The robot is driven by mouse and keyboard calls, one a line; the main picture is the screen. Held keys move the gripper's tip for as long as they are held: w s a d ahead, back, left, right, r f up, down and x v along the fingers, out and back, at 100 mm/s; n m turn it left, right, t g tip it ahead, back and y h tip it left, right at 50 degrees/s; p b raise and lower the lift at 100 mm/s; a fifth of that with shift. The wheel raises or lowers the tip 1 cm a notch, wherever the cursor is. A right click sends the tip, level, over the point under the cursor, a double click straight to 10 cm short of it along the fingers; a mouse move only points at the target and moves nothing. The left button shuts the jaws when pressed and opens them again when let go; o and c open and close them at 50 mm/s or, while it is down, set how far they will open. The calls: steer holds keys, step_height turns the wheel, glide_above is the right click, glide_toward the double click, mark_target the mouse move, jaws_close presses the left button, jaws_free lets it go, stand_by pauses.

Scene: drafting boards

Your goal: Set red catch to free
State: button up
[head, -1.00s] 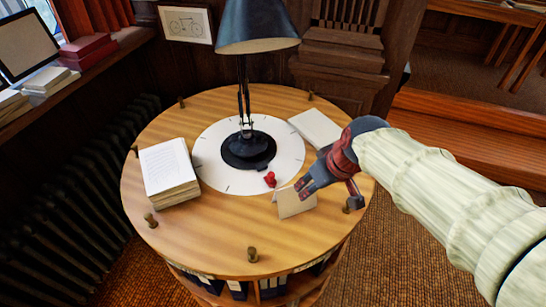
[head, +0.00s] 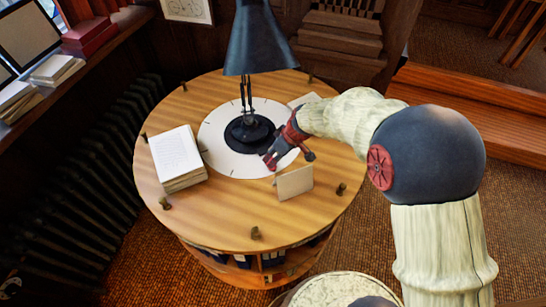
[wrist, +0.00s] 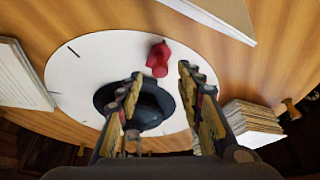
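The red catch (wrist: 158,58) sits near the edge of a white round dial with dark tick marks (wrist: 85,58), on the round wooden table. In the wrist view it lies just beyond my fingertips, between their lines and apart from them. In the head view my gripper (head: 270,160) is over the dial's front right part and hides the catch. My gripper is open and empty in the wrist view (wrist: 159,74), its two fingers spread. Which setting the catch is at cannot be read.
A dark desk lamp (head: 252,40) stands on the dial's middle, close to my gripper. A blank folded card (head: 295,183) stands at the front right. A stack of paper (head: 178,155) is at left. Small brass posts (head: 256,233) rim the table (head: 215,215). The front of the tabletop is clear.

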steer(key=shift+x, duration=1.35)
steer(key=shift+c, duration=0.8)
steer(key=c, duration=0.8)
jaws_close()
